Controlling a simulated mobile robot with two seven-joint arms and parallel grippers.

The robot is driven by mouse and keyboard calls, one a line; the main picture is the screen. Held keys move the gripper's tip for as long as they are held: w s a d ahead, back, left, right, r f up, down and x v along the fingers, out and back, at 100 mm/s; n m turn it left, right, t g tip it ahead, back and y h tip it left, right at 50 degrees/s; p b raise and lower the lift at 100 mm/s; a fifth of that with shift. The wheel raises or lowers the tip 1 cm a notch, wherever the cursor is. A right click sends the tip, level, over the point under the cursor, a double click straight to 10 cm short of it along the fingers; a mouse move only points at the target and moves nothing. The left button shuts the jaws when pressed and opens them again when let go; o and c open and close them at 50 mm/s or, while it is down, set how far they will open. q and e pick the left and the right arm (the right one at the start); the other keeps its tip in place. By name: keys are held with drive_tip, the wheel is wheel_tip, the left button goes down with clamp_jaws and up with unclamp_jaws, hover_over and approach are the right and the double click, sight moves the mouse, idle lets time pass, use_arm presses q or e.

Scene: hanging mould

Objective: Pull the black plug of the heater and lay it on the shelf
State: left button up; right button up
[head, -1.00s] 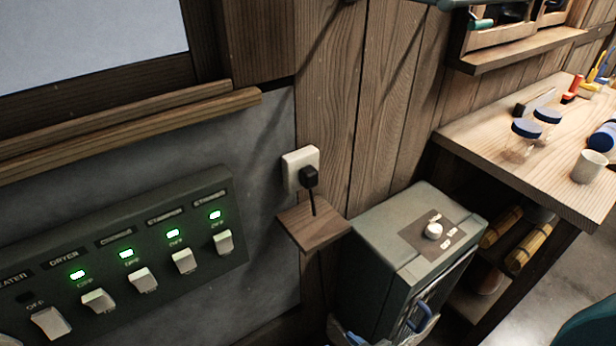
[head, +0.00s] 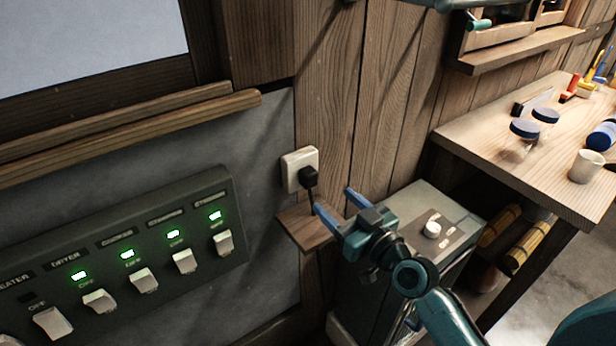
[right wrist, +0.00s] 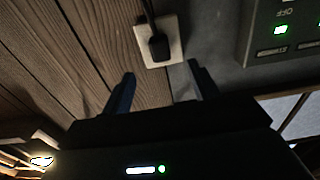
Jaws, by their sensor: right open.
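The black plug (head: 308,176) sits in the white wall socket (head: 298,160), its cord hanging down toward the small wooden shelf (head: 303,226) below. My right gripper (head: 338,205) is open and empty, in front of the shelf, a little right of and below the plug. In the right wrist view the black plug (right wrist: 158,46) shows in the socket (right wrist: 176,30), ahead of and between the two spread fingers (right wrist: 157,88), apart from them. The grey heater box (head: 415,203) with a white knob stands at the right, partly hidden by my right arm. My left gripper is not in view.
A dark panel (head: 130,290) with several white switches and green lights is on the wall at the left. A wooden workbench (head: 500,150) with jars and a white cup (head: 586,166) stands at the right. The wall around the socket is clear.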

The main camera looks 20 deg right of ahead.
sight(313, 182)
drive_tip(key=x, duration=0.8)
drive_tip(key=shift+f, duration=0.15)
drive_tip(key=shift+w+a, duration=0.2)
drive_tip(key=shift+w, duration=0.25)
drive_tip(key=shift+c, duration=0.3)
idle(0.6)
clamp_jaws()
idle(0.5)
drive_tip(key=v, duration=0.6)
drive_tip(key=shift+p, duration=0.4)
idle(0.6)
